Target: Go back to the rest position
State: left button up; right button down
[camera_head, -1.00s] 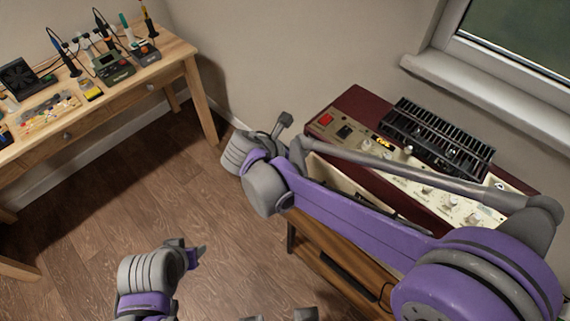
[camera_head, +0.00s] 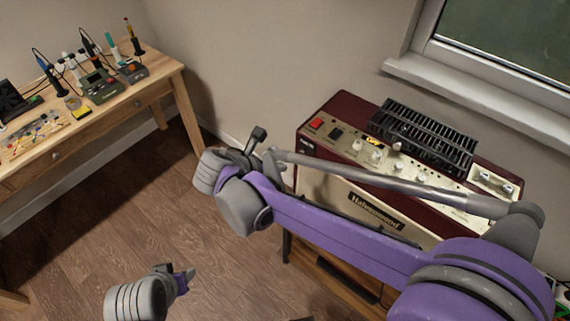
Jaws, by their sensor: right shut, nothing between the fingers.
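My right arm comes in from the right with a long purple link. My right gripper (camera_head: 258,134) is at its far end, beside the left end of the amplifier. It is small, dark grey, shut and empty, and its wrist partly hides it. A grey ribbed wrist with a small purple and grey end shows low on the left, over the floor; it seems to be my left gripper (camera_head: 187,278). Its fingers are too small and turned to tell whether they are open.
A dark red amplifier (camera_head: 312,149) with a cream front stands on a wooden stand (camera_head: 318,272), partly behind my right arm. A workbench (camera_head: 120,112) with soldering tools stands at the left. Bare wooden floor (camera_head: 120,235) lies between them. A window (camera_head: 505,45) is at top right.

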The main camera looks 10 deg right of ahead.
jog(key=v, duration=0.7)
pick_arm(q)
jog(key=shift+w+d+r+p, duration=0.15)
jog(key=shift+w+r+p, duration=0.2)
jog(key=shift+r, duration=0.2)
jog(key=shift+w+d+r+p, duration=0.15)
jog(key=shift+w+r+p, duration=0.1)
jog(key=shift+r+p, duration=0.25)
pick_arm(e)
jog(key=s+d+f+m+y, duration=0.4)
jog(key=s+d+m, duration=0.2)
jog(key=m, duration=0.6)
jog(key=s+d+f+m+y, duration=0.3)
jog(key=s+d+f+m, duration=0.2)
jog(key=m, duration=0.8)
jog(key=s+d, duration=0.2)
jog(key=s, duration=0.2)
jog(key=shift+f+y, duration=0.35)
jog(key=shift+y, duration=0.05)
pick_arm(q)
jog(key=shift+w+d, duration=0.1)
jog(key=shift+d, duration=0.05)
pick_arm(e)
jog(key=shift+s+d, duration=0.15)
jog(key=shift+d, duration=0.05)
